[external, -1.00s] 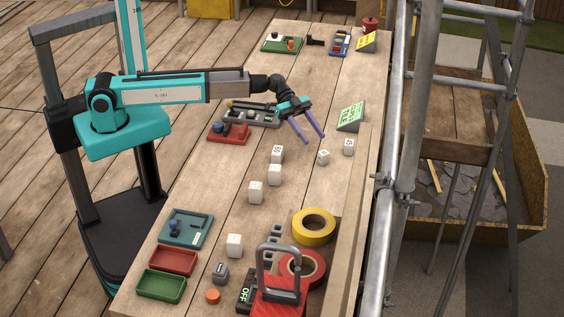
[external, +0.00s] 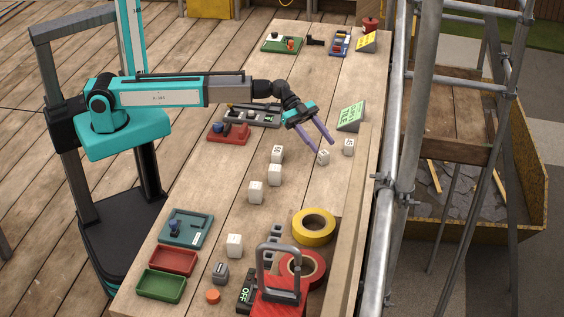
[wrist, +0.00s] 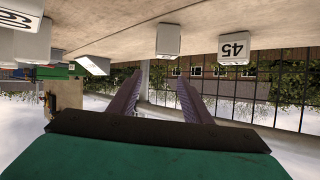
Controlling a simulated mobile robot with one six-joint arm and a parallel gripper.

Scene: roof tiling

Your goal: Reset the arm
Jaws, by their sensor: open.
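My arm reaches from the left over the wooden workbench (external: 222,190). My gripper (external: 325,148) is open, with two purple fingers apart and nothing between them. In the external view the fingertips are at a small white cube (external: 323,157); I cannot tell whether they touch it. In the wrist view my gripper (wrist: 156,78) shows its fingers spread, and the picture looks upside down. A white cube marked 45 (wrist: 235,47) and another white cube (wrist: 168,40) stand beyond the fingertips there.
Several white cubes (external: 256,191) stand along the bench. A green sign block (external: 351,116) is behind the gripper. Tape rolls (external: 314,227), a red padlock-like object (external: 280,298) and trays (external: 173,261) fill the near end. A scaffold rail (external: 388,180) runs along the right edge.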

